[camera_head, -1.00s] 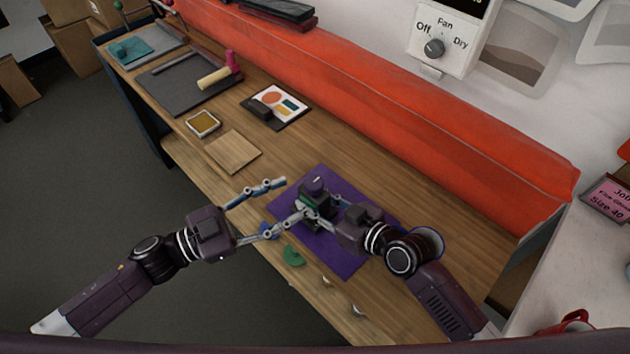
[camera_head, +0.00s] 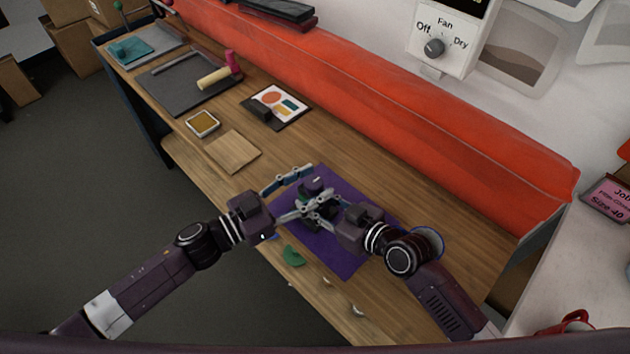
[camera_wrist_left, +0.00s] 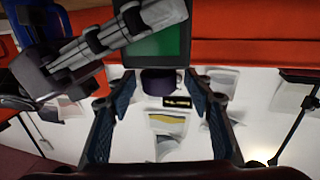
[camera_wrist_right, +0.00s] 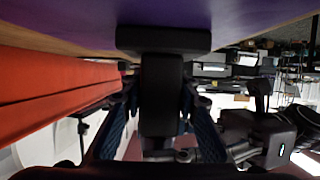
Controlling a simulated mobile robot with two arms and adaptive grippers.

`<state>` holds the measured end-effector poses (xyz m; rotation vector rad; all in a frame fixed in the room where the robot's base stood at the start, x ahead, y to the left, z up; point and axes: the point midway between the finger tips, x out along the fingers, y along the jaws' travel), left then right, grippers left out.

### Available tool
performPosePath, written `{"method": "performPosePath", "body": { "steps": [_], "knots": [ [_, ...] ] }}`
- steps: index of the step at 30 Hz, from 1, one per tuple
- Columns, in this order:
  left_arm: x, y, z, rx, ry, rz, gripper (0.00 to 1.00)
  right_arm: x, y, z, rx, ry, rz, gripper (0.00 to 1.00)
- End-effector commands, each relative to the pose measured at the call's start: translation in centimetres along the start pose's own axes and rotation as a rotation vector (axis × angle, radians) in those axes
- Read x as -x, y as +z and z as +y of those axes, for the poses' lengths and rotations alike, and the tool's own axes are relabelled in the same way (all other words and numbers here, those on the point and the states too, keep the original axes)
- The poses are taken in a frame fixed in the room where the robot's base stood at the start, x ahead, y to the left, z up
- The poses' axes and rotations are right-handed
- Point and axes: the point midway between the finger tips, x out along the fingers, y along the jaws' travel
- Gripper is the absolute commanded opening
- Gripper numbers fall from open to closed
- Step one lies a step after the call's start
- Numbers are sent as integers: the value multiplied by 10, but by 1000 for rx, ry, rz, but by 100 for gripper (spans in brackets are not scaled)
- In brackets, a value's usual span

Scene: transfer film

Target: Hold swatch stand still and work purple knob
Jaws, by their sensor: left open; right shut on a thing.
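The swatch stand (camera_wrist_right: 162,95) is black and stands on the purple mat (camera_head: 345,260), with a green panel that shows in the left wrist view (camera_wrist_left: 158,44). The dark purple knob (camera_head: 316,183) is on its top. My right gripper (camera_head: 312,211) is shut on the stand's black post, which shows between its fingers in the right wrist view. My left gripper (camera_head: 308,189) is open, its fingers on either side of the knob. In the left wrist view the knob (camera_wrist_left: 159,83) sits between the fingertips, with gaps at both sides. The grippers partly hide the stand in the head view.
A green piece (camera_head: 293,256) lies at the mat's near edge, with small pale pieces by the table's front edge. A wooden square (camera_head: 233,151), an ochre pad (camera_head: 202,123) and a colour card (camera_head: 277,106) lie to the left. A red-orange roll (camera_head: 400,120) runs along the back.

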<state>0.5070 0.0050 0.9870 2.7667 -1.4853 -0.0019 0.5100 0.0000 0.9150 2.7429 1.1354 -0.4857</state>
Motion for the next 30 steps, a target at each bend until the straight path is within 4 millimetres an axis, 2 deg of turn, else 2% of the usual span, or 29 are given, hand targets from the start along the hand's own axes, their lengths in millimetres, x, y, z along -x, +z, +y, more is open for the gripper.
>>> {"method": "performPosePath", "body": {
  "steps": [4, 12, 24, 30],
  "knots": [
    [-9, 0, 0, -2, 2, 0, 47, 0, 0, 0, 0, 1, 0, 0],
    [-10, 0, 1, -2, 1, -1, 47, 0, 0, 0, 0, 1, 0, 0],
    [-10, 0, 0, -2, 1, 0, 4, 0, 0, 0, 0, 1, 0, 0],
    [-10, 0, 0, -3, 12, -1, 4, 0, 0, 0, 0, 1, 0, 0]
  ]
}}
